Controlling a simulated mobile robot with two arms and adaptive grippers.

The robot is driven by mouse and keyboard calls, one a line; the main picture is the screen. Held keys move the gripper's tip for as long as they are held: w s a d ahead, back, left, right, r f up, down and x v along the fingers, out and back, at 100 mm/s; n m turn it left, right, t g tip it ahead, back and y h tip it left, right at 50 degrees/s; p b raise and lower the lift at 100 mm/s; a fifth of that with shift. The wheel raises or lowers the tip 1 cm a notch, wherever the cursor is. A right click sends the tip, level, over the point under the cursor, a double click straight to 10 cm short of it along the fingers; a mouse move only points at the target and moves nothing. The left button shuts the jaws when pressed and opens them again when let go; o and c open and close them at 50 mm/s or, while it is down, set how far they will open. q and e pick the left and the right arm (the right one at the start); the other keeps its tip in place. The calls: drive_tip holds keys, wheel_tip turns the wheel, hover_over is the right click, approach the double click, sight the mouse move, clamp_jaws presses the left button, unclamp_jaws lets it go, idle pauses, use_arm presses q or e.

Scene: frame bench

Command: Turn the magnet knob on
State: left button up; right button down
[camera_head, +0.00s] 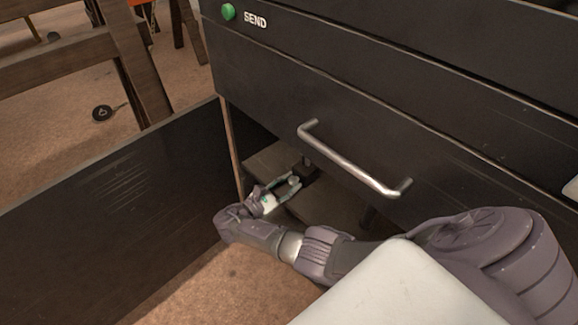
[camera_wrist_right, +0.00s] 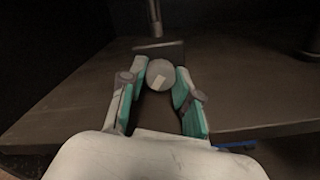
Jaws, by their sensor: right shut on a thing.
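The magnet knob (camera_wrist_right: 161,75) is a round grey knob with a pale mark on its face, seen in the right wrist view. It sits on a dark block at the back of the board inside the bench. My right gripper (camera_wrist_right: 160,82) is shut on the knob, with one teal-lined finger on each side of it. In the head view my right gripper (camera_head: 290,184) reaches into the dark opening under the drawer front, and the knob (camera_head: 294,181) shows small between its fingertips. My left gripper is not in view.
A metal drawer handle (camera_head: 352,160) juts out above my right forearm. A green button (camera_head: 228,11) marked SEND is at the upper left of the bench front. A dark panel (camera_head: 110,215) stands left of the opening. A blue item (camera_wrist_right: 236,145) lies below the board.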

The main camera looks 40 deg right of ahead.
drive_tip(key=c, duration=0.8)
unclamp_jaws()
wheel_tip(320, 180, up, 10)
